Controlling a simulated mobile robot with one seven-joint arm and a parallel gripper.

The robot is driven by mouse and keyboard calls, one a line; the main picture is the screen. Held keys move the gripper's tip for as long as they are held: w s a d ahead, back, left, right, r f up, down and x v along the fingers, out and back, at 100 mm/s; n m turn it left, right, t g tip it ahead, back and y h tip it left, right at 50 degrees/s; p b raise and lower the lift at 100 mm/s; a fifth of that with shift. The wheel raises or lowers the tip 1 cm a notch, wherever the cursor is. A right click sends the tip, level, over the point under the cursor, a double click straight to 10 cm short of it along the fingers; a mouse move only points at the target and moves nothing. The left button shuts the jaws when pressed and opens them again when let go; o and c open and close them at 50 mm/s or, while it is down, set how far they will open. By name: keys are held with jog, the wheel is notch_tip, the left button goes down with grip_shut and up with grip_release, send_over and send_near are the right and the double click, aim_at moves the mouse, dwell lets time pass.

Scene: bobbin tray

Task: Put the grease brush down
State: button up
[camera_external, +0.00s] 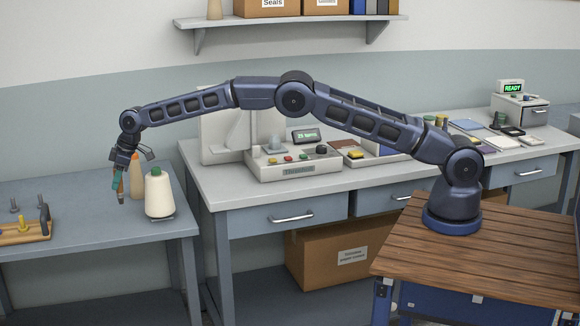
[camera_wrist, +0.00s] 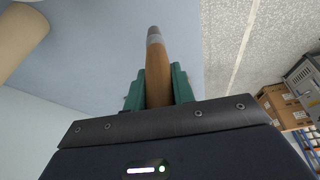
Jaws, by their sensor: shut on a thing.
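My gripper (camera_external: 118,183) is at the left in the external view, over the right part of the left blue-grey table (camera_external: 90,230), pointing down. In the wrist view its green fingers (camera_wrist: 158,88) are shut on the grease brush (camera_wrist: 156,62), which has a brown wooden handle and a grey band towards its far end. In the external view the brush (camera_external: 121,197) is small and points down below the fingers. I cannot tell from these views whether its tip touches the table.
A cream cone (camera_external: 159,194) stands close right of my gripper, with an orange-tan one (camera_external: 137,175) behind it. A wooden tray (camera_external: 20,238) with pegs sits at the table's left. The table between tray and cones looks clear. A bench with a control box (camera_external: 292,168) stands to the right.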

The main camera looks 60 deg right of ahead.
aim_at(122, 203)
jog(key=shift+f, duration=4)
jog(key=shift+f, duration=0.15)
jog(key=o, duration=1)
